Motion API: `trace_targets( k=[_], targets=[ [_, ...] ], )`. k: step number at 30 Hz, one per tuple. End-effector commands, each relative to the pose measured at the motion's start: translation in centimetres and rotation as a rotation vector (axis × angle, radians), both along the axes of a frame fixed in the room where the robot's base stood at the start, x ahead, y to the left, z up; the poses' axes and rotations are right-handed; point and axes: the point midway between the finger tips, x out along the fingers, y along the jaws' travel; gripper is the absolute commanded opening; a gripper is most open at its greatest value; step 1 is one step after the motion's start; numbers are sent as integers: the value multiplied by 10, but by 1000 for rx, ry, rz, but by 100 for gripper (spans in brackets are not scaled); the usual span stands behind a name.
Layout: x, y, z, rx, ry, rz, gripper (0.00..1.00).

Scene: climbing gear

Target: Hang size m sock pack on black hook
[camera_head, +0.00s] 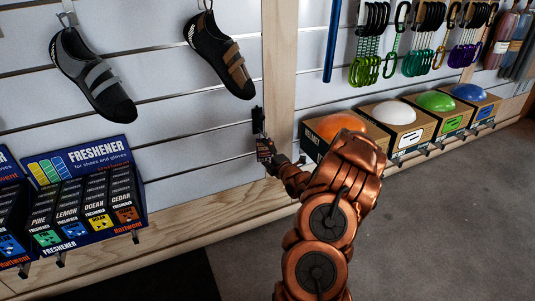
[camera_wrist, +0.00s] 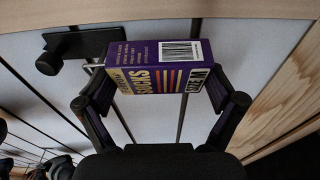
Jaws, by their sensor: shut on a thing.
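The sock pack (camera_wrist: 155,75) is a small purple box with orange stripes, a barcode, the word SOCKS and a side label that seems to read SIZE M. My gripper (camera_wrist: 160,100) is shut on it, one finger at each side. In the head view the pack (camera_head: 264,149) shows small in my gripper (camera_head: 270,158), close to the wall. The black hook (camera_wrist: 75,47) has a dark wall plate and a pale metal prong, left of and partly behind the pack. It also shows in the head view (camera_head: 257,117), just above the pack. Whether pack and prong touch is unclear.
A wooden post (camera_head: 279,70) stands right beside the hook. Climbing shoes (camera_head: 90,78) hang at upper left. A freshener display (camera_head: 85,195) stands at lower left. Boxes with coloured domes (camera_head: 395,115) line the shelf at right, below hanging carabiners (camera_head: 372,45).

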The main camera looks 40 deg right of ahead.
Motion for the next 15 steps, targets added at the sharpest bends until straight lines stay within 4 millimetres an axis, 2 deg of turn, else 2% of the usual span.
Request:
trace_targets(
  k=[7,8,10,15],
  targets=[
    [0,0,0,0,0,0,57],
    [0,0,0,0,0,0,95],
    [0,0,0,0,0,0,100],
    [0,0,0,0,0,0,100]
  ],
)
